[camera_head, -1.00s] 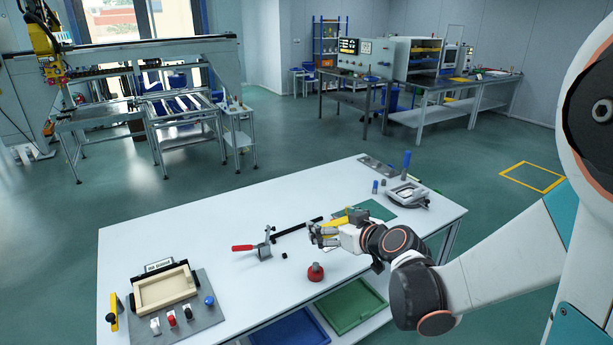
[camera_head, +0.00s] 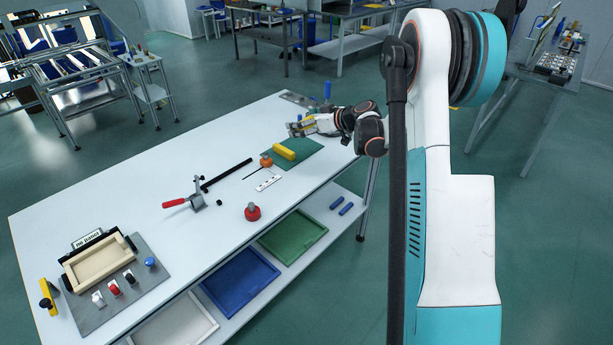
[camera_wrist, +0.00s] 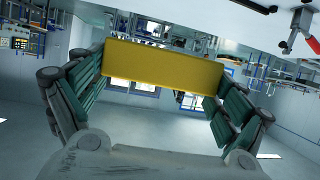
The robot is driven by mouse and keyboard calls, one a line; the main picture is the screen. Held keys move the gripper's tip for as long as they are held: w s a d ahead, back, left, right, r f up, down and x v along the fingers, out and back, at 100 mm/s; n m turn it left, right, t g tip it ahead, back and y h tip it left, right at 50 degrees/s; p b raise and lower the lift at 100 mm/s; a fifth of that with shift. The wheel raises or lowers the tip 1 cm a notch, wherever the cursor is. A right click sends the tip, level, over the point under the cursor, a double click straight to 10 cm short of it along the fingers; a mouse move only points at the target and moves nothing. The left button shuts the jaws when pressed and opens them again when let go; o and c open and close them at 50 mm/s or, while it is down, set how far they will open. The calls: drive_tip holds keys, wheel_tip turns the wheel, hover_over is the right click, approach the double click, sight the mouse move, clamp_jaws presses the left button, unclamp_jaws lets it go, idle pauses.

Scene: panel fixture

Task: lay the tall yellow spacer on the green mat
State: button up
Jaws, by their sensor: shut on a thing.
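My gripper (camera_head: 297,128) is shut on a yellow spacer (camera_wrist: 163,65), which spans the space between the two finger pads in the wrist view. In the head view my gripper is at the far right part of the white table, just beyond the green mat (camera_head: 303,156); its height above the table is hard to tell. A second yellow block (camera_head: 285,152) lies on the left part of the mat, apart from my fingers. The held spacer is small and partly hidden by the fingers in the head view, so its tilt is unclear there.
An orange knob-like piece (camera_head: 266,160), a white plate (camera_head: 268,183), a red-handled clamp (camera_head: 190,201) and a red round piece (camera_head: 252,212) stand left of the mat. A panel fixture (camera_head: 100,262) sits at the near left.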

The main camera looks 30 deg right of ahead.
sight(307, 175)
drive_tip(key=shift+w+d+f, duration=0.1)
drive_tip(key=shift+w+d, duration=0.15)
drive_tip(key=shift+d, duration=0.55)
wheel_tip(307, 175, down, 20)
drive_tip(key=b, duration=0.6)
drive_tip(key=shift+r+b, duration=0.2)
drive_tip(key=shift+b, duration=0.2)
drive_tip(key=shift+f, duration=0.2)
drive_tip(key=o, duration=0.8)
drive_tip(key=shift+c, duration=0.2)
drive_tip(key=shift+o, duration=0.5)
drive_tip(key=shift+r+p, duration=0.1)
drive_tip(key=shift+p, duration=0.2)
